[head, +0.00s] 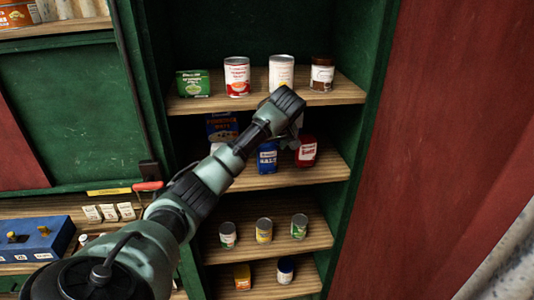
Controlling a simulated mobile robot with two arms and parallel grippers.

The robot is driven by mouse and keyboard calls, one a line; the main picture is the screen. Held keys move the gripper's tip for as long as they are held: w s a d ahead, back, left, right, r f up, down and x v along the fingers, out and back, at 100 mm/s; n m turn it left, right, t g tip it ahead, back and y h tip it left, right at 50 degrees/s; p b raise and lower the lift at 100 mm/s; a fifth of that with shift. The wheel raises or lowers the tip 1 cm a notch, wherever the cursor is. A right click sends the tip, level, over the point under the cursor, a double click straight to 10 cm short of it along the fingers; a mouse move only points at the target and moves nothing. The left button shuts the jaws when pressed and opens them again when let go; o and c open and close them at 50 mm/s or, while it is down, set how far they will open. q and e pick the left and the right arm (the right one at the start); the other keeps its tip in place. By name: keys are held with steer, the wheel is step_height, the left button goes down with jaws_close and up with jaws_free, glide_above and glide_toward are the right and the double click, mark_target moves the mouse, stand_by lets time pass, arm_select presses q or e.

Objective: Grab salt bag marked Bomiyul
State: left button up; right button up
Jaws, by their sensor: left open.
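A small blue bag (267,158) with the word SALT stands on the second shelf from the top. The brand name on it is too small to read. A red container with a white label (306,152) stands just right of it. My left arm reaches in from the lower left, and my left gripper (294,134) is in front of the second shelf, above and between the blue bag and the red container. The gripper is open; its fingers are partly hidden behind the wrist. I cannot tell whether it touches anything. My right gripper is out of view.
A dark blue box (222,127) stands behind my arm on the same shelf. The top shelf (345,93) holds a green box and several cans; lower shelves hold small cans and jars. A green cabinet wall (370,110) borders the right. At left is a counter with a blue box (37,240).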

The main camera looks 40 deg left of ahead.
arm_select(q)
steer(key=shift+a+f, duration=0.15)
steer(key=shift+f, duration=0.15)
steer(key=shift+r, duration=0.15)
jaws_close()
steer(key=shift+w, duration=0.1)
